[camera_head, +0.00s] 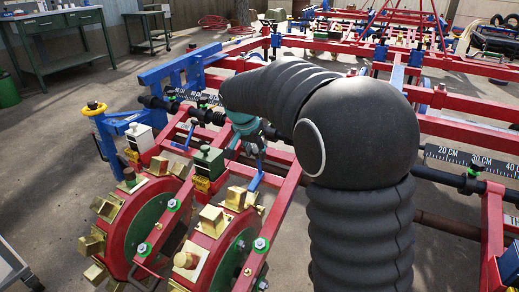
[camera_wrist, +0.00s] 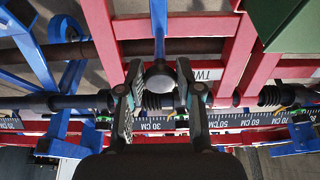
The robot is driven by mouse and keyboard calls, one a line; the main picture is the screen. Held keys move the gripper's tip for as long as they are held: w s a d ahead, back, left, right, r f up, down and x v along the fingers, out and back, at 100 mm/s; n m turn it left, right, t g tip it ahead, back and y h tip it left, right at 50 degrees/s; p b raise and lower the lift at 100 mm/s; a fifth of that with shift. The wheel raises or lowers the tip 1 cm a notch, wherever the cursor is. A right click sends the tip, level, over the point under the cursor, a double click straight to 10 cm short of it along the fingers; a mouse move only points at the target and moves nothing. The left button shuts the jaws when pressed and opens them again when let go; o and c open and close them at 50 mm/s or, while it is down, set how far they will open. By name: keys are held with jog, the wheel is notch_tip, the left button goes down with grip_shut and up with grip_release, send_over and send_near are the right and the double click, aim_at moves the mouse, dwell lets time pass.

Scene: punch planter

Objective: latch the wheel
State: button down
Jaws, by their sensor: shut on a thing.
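Two punch wheels with red rims, green discs and gold blocks stand at the lower left of the head view: a left wheel (camera_head: 150,220) and a right wheel (camera_head: 222,235). In the wrist view, a blue lever (camera_wrist: 159,30) ends in a dark round knob (camera_wrist: 159,80). My gripper (camera_wrist: 159,90) has its two fingers closed around this knob, one on each side. In the head view, my gripper (camera_head: 243,125) is at the black bar above and behind the right wheel, partly hidden by my arm. The lever's latched state cannot be told.
A black bar with a centimetre scale (camera_wrist: 235,121) runs close behind the fingers. Red frame beams (camera_wrist: 105,40) and blue brackets lie around them. A green box (camera_head: 208,160) and a white box (camera_head: 140,138) sit above the wheels. A green workbench (camera_head: 60,40) stands far left.

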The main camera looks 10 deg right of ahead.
jog(key=shift+s+a+f, duration=0.5)
jog(key=shift+s+f, duration=0.1)
jog(key=shift+s, duration=0.15)
jog(key=shift+s+f, duration=0.1)
jog(key=c, duration=0.8)
grip_release()
jog(key=shift+a, duration=0.15)
jog(key=shift+r, duration=0.2)
jog(key=shift+r, duration=0.1)
jog(key=v, duration=1.1)
jog(key=shift+r, duration=0.3)
